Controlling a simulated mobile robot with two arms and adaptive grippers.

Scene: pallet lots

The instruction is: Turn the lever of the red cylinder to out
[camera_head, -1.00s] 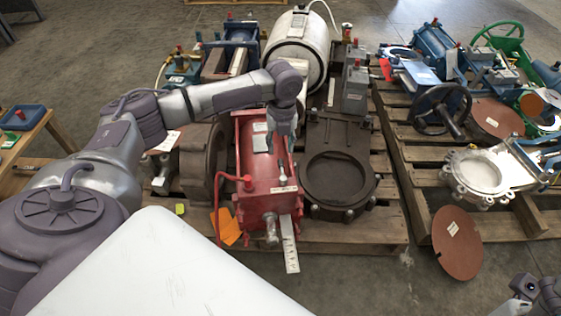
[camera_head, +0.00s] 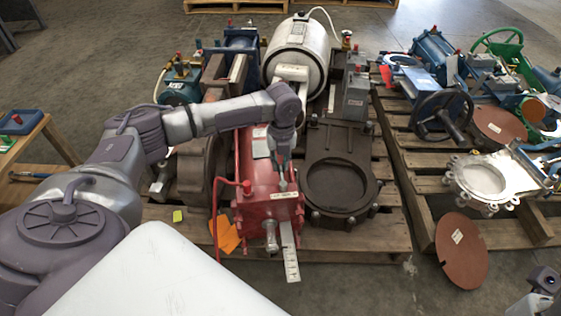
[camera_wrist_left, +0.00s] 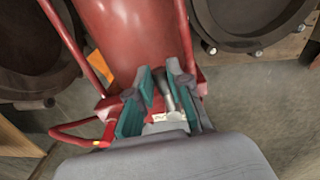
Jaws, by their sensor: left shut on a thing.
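The red cylinder (camera_head: 262,210) lies on the left pallet with its end facing me. A small metal lever (camera_head: 283,186) stands at the near end of its top. My left gripper (camera_head: 282,172) comes down on it from above, and its fingers are shut on the lever. In the left wrist view, the teal fingers (camera_wrist_left: 156,100) stand on both sides of the grey lever (camera_wrist_left: 169,92); part of it is hidden between them. The lever's markings cannot be read. My right gripper is not in view; only part of my right arm shows at the lower right.
A dark gate valve (camera_head: 338,150) stands close to the right of the cylinder. A brown round part (camera_head: 195,165) is close on its left. A thin red pipe (camera_head: 216,205) and orange tags (camera_head: 229,238) are beside the cylinder. A white strip (camera_head: 290,255) sticks out in front.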

